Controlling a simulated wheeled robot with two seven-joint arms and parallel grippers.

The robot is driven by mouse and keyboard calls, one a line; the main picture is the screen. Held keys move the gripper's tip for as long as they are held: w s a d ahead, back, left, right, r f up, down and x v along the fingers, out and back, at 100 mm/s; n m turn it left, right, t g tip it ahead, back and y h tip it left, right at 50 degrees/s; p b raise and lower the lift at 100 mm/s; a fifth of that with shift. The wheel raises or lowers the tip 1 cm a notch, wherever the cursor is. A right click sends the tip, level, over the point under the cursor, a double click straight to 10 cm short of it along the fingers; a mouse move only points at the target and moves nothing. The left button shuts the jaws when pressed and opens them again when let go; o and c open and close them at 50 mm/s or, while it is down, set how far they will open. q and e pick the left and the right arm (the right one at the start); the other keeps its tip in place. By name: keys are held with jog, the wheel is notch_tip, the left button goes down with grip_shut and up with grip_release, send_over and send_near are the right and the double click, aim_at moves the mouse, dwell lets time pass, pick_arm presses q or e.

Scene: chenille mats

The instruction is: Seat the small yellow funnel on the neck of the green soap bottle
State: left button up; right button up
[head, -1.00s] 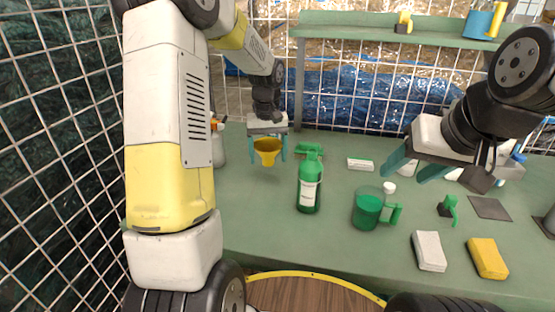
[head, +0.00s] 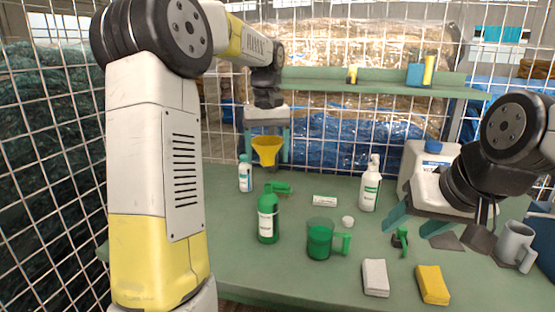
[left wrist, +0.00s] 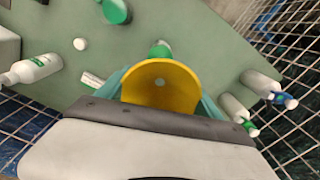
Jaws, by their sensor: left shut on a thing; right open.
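The yellow funnel (head: 267,149) hangs in the air between the fingers of my left gripper (head: 267,150), wide mouth up. It fills the middle of the left wrist view (left wrist: 160,88), with a finger on each side. The green soap bottle (head: 268,218) stands upright on the table, nearer to me and lower than the funnel; the two are apart. In the left wrist view a green thing (left wrist: 160,50) shows just past the funnel's rim; I cannot tell what it is. My right gripper (head: 422,222) is open and empty above the table's right side.
A green jug (head: 320,240) stands right of the soap bottle. A white spray bottle (head: 370,185), another bottle (head: 245,174), a white canister (head: 425,175) and a grey mug (head: 514,242) stand around. White (head: 375,278) and yellow (head: 432,285) blocks lie in front. A shelf (head: 370,84) runs behind.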

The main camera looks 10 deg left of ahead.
aim_at(268, 185)
pick_arm(q)
jog(key=shift+f, duration=2.95)
jog(key=shift+f, duration=1.25)
jog(key=o, duration=1.4)
jog(key=shift+r, duration=0.15)
jog(key=shift+r, duration=3.4)
